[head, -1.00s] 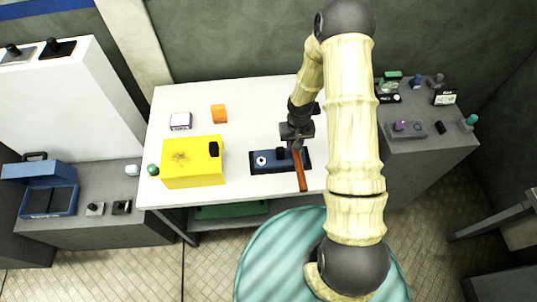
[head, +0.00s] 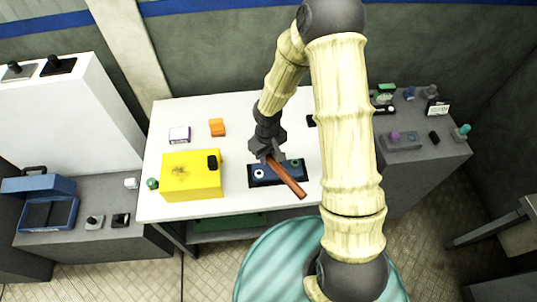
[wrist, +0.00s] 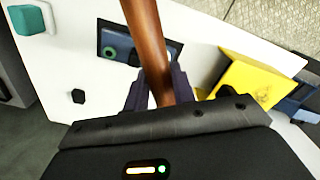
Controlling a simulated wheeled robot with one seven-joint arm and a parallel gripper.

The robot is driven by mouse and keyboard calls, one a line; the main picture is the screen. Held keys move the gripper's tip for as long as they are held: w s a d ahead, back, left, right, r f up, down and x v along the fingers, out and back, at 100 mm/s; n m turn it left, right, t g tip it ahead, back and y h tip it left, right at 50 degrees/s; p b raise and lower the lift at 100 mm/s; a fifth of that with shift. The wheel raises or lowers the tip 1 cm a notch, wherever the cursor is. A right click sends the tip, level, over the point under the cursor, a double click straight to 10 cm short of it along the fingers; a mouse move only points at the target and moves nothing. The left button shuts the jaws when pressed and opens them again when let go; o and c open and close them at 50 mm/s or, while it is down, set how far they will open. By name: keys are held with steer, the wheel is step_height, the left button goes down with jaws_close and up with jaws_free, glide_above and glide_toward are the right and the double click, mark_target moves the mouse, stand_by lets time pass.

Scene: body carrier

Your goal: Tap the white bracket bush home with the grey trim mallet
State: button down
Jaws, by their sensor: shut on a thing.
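My gripper (head: 265,152) is shut on the brown handle (head: 287,178) of a mallet, which also crosses the wrist view (wrist: 147,40). The mallet's grey head cannot be made out. The handle slants down to the right, over a dark blue bracket block (head: 270,181) on the white table. The white ring-shaped bush (head: 258,174) shows at the block's left end, just below my gripper. A green ring (head: 296,162) is at its right end. In the wrist view the block (wrist: 118,38) is partly behind the handle, and the white bush is hidden.
A yellow box (head: 192,180) with a black piece on it stands left of the block. An orange block (head: 217,127) and a white-and-purple box (head: 179,135) lie behind it. A green ball (head: 152,184) is at the left edge. The white table (head: 230,207) is clear in front.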

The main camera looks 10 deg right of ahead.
steer(key=shift+f+b, duration=2.3)
steer(key=shift+f, duration=0.2)
step_height(320, 180, down, 10)
steer(key=shift+r+p, duration=1.05)
steer(key=shift+r, duration=0.45)
step_height(320, 180, up, 5)
steer(key=p, duration=0.3)
